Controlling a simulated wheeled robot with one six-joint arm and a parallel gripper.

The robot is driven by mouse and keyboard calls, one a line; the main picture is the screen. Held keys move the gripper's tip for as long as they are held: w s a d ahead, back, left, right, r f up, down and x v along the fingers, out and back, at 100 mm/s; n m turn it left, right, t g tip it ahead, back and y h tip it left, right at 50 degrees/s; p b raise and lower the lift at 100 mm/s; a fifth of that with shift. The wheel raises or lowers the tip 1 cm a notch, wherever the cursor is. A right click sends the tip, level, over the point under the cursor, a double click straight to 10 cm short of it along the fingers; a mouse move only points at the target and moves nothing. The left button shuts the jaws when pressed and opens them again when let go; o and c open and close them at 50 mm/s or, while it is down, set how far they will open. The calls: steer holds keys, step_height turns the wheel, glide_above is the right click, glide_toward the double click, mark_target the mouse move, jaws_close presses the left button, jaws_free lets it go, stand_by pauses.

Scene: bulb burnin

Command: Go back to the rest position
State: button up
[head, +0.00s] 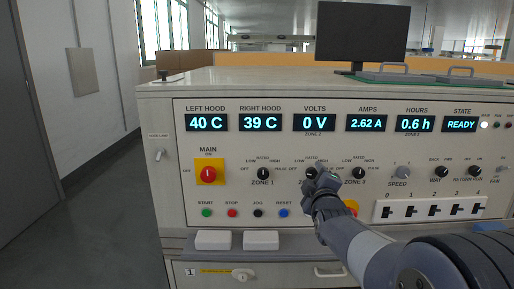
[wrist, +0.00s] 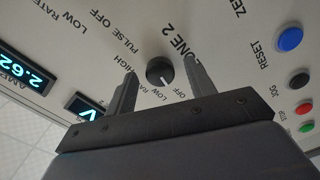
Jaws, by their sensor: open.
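My gripper (head: 322,184) is in front of the panel at the ZONE 2 knob, partly covering it in the head view. In the wrist view my open gripper (wrist: 161,67) has one finger on each side of the black ZONE 2 knob (wrist: 158,70). Gaps show between the knob and both fingers, and nothing is held. The knob's white mark points toward the side with the OFF and LOW labels; I cannot tell which exactly. The VOLTS display (head: 314,123) reads 0 V, AMPS (head: 366,123) 2.62 A, and STATE (head: 460,124) READY.
The ZONE 1 knob (head: 263,173) and ZONE 3 knob (head: 358,173) flank the gripper. The red MAIN switch (head: 209,173) is at left. Push buttons, including the blue RESET (head: 283,212), run below. White blocks (head: 213,240) sit on the ledge. Open floor lies left of the console.

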steer(key=s, duration=1.1)
steer(key=w, duration=1.1)
steer(key=shift+w, duration=0.25)
steer(key=shift+s+r+m+p, duration=0.15)
steer(key=shift+r+m+p, duration=0.05)
steer(key=shift+m+p, duration=0.65)
steer(key=m+p, duration=0.2)
steer(key=m, duration=0.1)
steer(key=shift+p, duration=0.3)
steer(key=m+p, duration=0.7)
steer(key=p, duration=0.1)
steer(key=m+p, duration=0.4)
steer(key=p, duration=0.2)
steer(key=shift+a+f, duration=0.1)
steer(key=shift+s+f+m, duration=0.2)
steer(key=shift+s+m, duration=0.05)
steer(key=shift+s, duration=0.3)
